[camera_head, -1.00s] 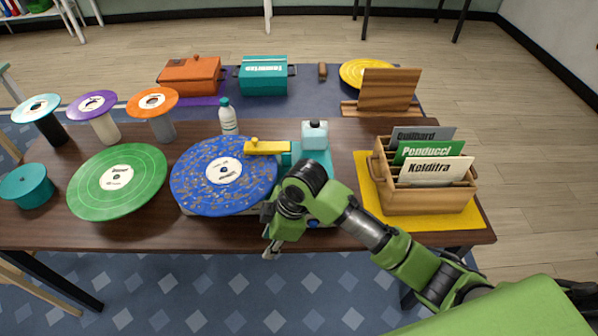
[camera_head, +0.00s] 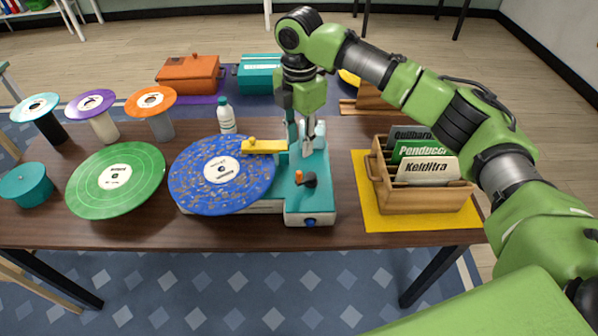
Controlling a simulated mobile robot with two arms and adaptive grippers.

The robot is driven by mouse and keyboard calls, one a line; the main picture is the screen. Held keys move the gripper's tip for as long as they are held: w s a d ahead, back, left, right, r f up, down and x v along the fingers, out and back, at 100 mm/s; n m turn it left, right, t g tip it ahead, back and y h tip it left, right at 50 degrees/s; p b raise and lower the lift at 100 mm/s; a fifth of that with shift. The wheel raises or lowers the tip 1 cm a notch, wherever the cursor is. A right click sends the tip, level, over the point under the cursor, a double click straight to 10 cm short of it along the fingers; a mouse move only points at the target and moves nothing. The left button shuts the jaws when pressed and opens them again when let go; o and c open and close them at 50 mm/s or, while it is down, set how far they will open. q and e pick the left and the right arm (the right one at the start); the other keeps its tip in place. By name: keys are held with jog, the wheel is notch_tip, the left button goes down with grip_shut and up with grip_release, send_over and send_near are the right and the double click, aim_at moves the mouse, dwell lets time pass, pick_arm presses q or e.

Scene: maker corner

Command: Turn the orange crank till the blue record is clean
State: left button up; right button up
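The blue record (camera_head: 200,193) lies on a pale base left of a teal machine (camera_head: 317,205), with orange-brown specks over its surface. A yellow arm (camera_head: 265,147) reaches from the machine over the record's far edge. The orange crank knob (camera_head: 299,175) stands on a dark crank (camera_head: 309,181) on top of the machine. My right gripper (camera_head: 302,150) points down above the far part of the machine, behind the crank and apart from it. Its fingers look spread, with nothing seen held between them. My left gripper is not in view.
A green record (camera_head: 90,195) lies at left, near several stands topped with small discs. A bottle (camera_head: 227,118) stands behind the blue record. A wooden record crate (camera_head: 425,200) sits on a yellow mat (camera_head: 375,222) at right. Boxes stand farther back.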

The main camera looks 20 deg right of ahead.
aim_at(299, 172)
notch_tip(299, 172, down, 12)
jog(key=shift+f+p, duration=0.1)
jog(key=shift+p, duration=0.75)
grip_shut()
